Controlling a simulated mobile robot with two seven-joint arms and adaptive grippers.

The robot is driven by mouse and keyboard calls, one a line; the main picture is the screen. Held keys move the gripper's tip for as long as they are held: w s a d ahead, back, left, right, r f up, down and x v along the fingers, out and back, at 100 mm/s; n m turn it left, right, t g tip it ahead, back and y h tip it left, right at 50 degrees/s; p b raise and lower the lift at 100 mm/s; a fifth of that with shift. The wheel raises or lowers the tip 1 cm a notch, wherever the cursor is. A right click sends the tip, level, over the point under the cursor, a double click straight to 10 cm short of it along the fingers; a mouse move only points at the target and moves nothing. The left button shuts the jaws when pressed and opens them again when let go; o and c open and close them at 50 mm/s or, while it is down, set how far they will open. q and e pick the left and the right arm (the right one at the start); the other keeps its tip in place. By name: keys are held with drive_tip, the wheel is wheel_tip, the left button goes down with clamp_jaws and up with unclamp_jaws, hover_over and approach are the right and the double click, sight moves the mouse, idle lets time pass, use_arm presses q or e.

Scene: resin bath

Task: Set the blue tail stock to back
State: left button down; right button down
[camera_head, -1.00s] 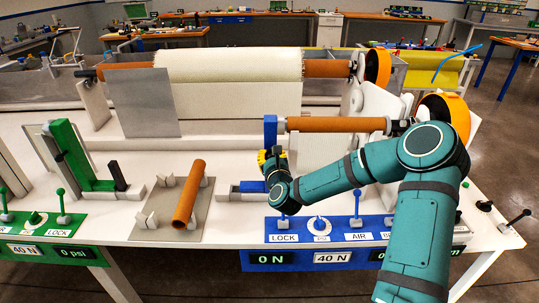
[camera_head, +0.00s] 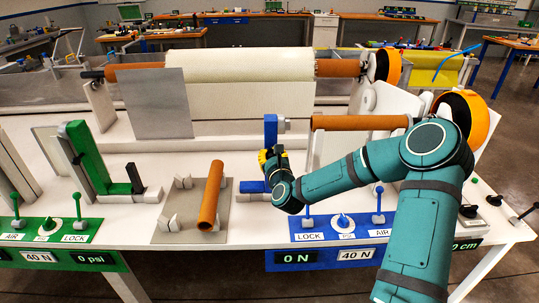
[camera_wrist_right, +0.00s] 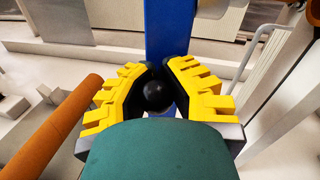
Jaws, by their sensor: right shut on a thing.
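The blue tail stock (camera_head: 271,128) stands upright at the left end of the horizontal orange-brown core (camera_head: 360,122). A gap with a thin grey pin separates its post from the core's end. My right gripper (camera_head: 268,160), with yellow fingers, is at the front of the post. In the right wrist view, its fingers (camera_wrist_right: 157,88) are closed around a black ball knob (camera_wrist_right: 157,97) in front of the blue post (camera_wrist_right: 167,30). The gripper hides the lower part of the post. My left gripper is not in view.
A blue control panel (camera_head: 335,228) with levers lies below my right arm. A green tail stock (camera_head: 85,155) and green panel (camera_head: 50,230) are at left. A loose orange-brown tube (camera_head: 211,195) rests on a grey cradle plate. A large white roll (camera_head: 240,67) is behind.

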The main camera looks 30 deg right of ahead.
drive_tip(key=shift+w+a+y, duration=0.1)
drive_tip(key=shift+a+y, duration=0.2)
drive_tip(key=shift+a, duration=0.2)
drive_tip(key=c, duration=0.7)
unclamp_jaws()
drive_tip(key=shift+w+a+r, duration=0.1)
drive_tip(key=shift+w+a, duration=0.05)
drive_tip(key=shift+a, duration=0.05)
drive_tip(key=shift+c, duration=0.2)
drive_tip(key=v, duration=1.2)
drive_tip(key=shift+d, duration=0.1)
